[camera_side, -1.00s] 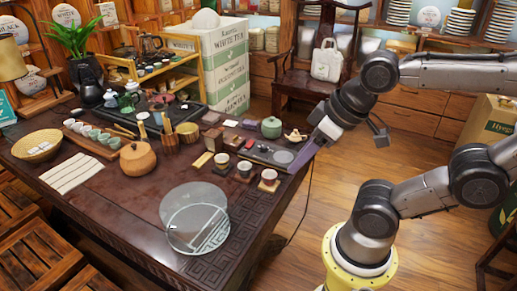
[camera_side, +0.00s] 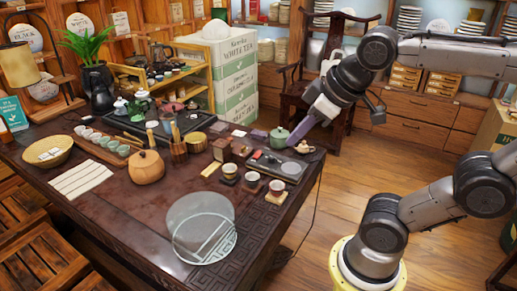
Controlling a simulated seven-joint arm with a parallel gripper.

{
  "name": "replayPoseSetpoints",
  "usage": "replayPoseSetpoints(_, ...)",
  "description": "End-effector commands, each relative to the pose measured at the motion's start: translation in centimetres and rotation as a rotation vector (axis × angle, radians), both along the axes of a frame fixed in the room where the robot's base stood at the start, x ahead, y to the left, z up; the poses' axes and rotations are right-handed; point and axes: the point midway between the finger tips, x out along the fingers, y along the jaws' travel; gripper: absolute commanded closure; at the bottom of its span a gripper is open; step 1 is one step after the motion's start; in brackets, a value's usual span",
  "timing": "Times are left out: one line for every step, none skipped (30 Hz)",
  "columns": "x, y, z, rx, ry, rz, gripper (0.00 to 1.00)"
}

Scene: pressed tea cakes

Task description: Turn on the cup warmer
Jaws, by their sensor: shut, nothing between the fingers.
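A dark flat slab with a round grey plate (camera_side: 291,168) lies near the table's right edge. It looks like the cup warmer (camera_side: 270,166), and a small red spot shows near its left end. Its switch is too small to make out. My gripper (camera_side: 291,145) has purple fingers, which look shut and empty. They point down and left, and their tips appear just above the slab's far side in the picture, beside a green lidded jar (camera_side: 278,137). I cannot tell whether the tips touch anything.
Several small cups, one of them a white cup (camera_side: 277,187), stand in front of the slab. A small teapot (camera_side: 304,147) is to its right.

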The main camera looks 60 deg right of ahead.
Motion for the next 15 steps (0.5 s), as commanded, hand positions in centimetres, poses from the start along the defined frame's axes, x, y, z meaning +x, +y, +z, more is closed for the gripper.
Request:
replayPoseSetpoints(1.8, -0.6, 1.2, -0.024, 0.005, 0.0, 1.0)
replayPoseSetpoints(2.7, -1.0, 1.8, -0.04, 0.008, 0.001, 1.0)
replayPoseSetpoints(4.0, -1.5, 2.5, -0.057, 0.013, 0.001, 1.0)
replayPoseSetpoints(4.9, -1.9, 3.0, -0.069, 0.018, 0.0, 1.0)
replayPoseSetpoints(5.8, -2.4, 3.4, -0.083, 0.024, -0.001, 1.0)
replayPoseSetpoints(7.0, -3.0, 3.8, -0.099, 0.031, -0.004, 1.0)
replayPoseSetpoints(7.9, -3.4, 4.1, -0.11, 0.037, -0.006, 1.0)
replayPoseSetpoints(8.9, -3.9, 4.3, -0.121, 0.044, -0.007, 1.0)
replayPoseSetpoints(10.1, -4.6, 4.6, -0.136, 0.054, -0.011, 1.0)
replayPoseSetpoints(11.0, -5.1, 4.7, -0.145, 0.062, -0.013, 1.0)
replayPoseSetpoints(11.9, -5.6, 4.7, -0.153, 0.071, -0.017, 1.0)
replayPoseSetpoints(13.0, -6.3, 4.8, -0.166, 0.081, -0.021, 1.0)
replayPoseSetpoints(13.9, -6.9, 4.8, -0.174, 0.09, -0.025, 1.0)
replayPoseSetpoints(14.8, -7.5, 4.7, -0.183, 0.1, -0.027, 1.0)
replayPoseSetpoints(15.9, -8.2, 4.6, -0.193, 0.113, -0.032, 1.0)
